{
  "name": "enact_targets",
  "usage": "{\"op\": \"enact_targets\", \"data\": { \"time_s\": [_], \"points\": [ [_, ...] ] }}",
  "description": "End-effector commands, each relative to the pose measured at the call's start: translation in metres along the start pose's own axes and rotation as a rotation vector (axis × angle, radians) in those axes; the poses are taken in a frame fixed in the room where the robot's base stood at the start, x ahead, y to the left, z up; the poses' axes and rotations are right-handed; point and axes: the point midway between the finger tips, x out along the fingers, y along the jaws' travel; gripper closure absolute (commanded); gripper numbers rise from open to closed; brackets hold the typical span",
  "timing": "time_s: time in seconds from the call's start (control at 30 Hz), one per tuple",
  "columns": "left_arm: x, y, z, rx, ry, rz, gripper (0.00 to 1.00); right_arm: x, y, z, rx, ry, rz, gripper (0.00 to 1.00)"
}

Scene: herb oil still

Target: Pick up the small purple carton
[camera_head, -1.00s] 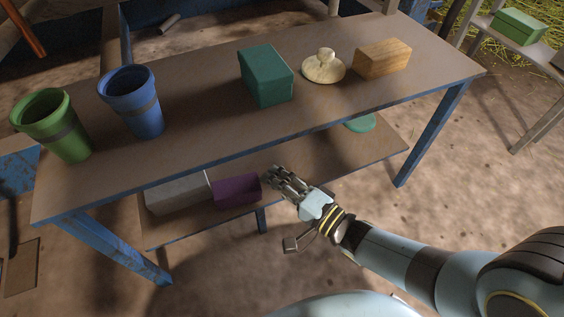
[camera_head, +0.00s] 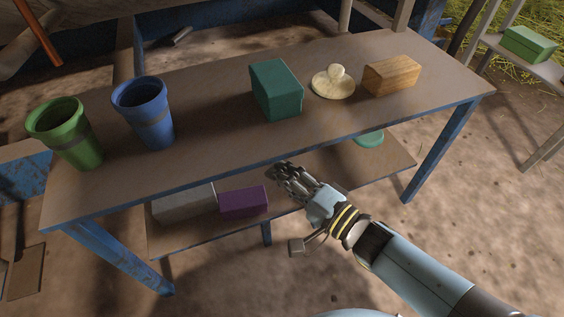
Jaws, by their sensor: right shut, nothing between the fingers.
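The small purple carton (camera_head: 243,202) lies on the lower shelf (camera_head: 205,237) of the table, near its front edge. It sits just right of a grey box (camera_head: 184,204). My right gripper (camera_head: 277,171) is shut and empty. It is in front of the table's edge, to the right of the carton and a little higher in the picture, apart from it. My left gripper is not in view.
The tabletop (camera_head: 215,135) above the shelf holds a green cup (camera_head: 68,135), a blue cup (camera_head: 146,113), a teal box (camera_head: 276,90), a cream lid-like piece (camera_head: 333,84) and a wooden block (camera_head: 392,75). A teal round thing (camera_head: 369,138) is on the lower shelf, right.

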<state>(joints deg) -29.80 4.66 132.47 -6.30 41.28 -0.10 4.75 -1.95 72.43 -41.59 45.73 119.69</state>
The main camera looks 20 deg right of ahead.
Motion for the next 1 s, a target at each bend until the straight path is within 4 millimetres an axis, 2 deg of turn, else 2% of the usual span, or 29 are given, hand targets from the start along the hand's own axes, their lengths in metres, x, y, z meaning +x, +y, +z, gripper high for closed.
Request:
{"op": "enact_targets", "data": {
  "time_s": [0.1, 0.23, 0.6, 0.73, 0.83, 1.0],
  "points": [
    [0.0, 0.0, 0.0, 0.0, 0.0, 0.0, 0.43, -0.001, -0.017, 0.0, -0.001, 0.0, -0.002, 1.0],
    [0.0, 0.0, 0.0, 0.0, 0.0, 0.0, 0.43, 0.0, -0.028, 0.0, 0.0, 0.0, -0.001, 1.0],
    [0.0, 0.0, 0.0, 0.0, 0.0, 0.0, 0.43, 0.0, -0.033, 0.0, 0.0, 0.001, 0.001, 1.0],
    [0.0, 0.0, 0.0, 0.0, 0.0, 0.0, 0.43, 0.0, -0.033, 0.0, -0.024, 0.001, 0.0, 0.83],
    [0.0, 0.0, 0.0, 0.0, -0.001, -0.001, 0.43, 0.0, -0.034, 0.001, -0.117, -0.002, -0.003, 0.7],
    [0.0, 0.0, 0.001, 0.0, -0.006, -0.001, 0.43, 0.0, -0.037, 0.009, -0.489, -0.035, -0.028, 0.48]
  ]
}}
